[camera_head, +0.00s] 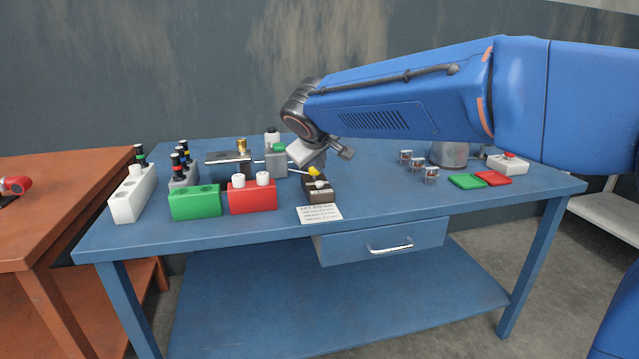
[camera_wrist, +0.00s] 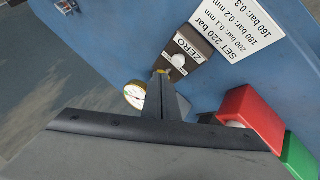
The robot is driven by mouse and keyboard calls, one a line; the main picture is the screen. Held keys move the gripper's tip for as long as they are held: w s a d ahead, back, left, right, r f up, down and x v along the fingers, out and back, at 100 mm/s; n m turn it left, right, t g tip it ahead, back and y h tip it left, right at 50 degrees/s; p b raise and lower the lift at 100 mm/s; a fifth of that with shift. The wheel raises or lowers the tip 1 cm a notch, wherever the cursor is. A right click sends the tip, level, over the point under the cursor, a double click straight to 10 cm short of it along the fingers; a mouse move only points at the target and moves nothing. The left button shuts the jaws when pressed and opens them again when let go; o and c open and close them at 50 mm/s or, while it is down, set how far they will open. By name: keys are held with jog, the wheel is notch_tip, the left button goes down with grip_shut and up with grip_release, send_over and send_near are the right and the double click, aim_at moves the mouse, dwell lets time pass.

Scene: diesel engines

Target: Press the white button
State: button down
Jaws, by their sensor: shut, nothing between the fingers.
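The white button (camera_wrist: 179,61) is a small round dome on a dark box marked ZERO, seen in the wrist view. In the head view the dark box (camera_head: 319,192) stands near the front middle of the blue table, with the pale button (camera_head: 320,184) on top. My gripper (camera_wrist: 163,80) is shut and empty. In the wrist view its fingertips appear just below the box's near end, apart from the button in the picture. A yellow knob (camera_head: 313,172) sits close behind the box and shows by my fingertips. The height of my fingertips is unclear.
A printed card (camera_head: 320,213) lies before the box. Red (camera_head: 252,196) and green (camera_head: 195,203) blocks stand left of it. A gauge (camera_wrist: 135,95) shows beside my fingers. Red (camera_head: 492,178) and green (camera_head: 467,181) pads lie right; the table between is mostly clear.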

jog(key=shift+f, duration=0.8)
jog(key=shift+f, duration=0.15)
dwell(1.5)
jog(key=shift+f, duration=0.25)
jog(key=shift+f, duration=0.5)
dwell(0.9)
jog(key=shift+r, duration=0.95)
notch_tip(320, 180, up, 5)
dwell(0.8)
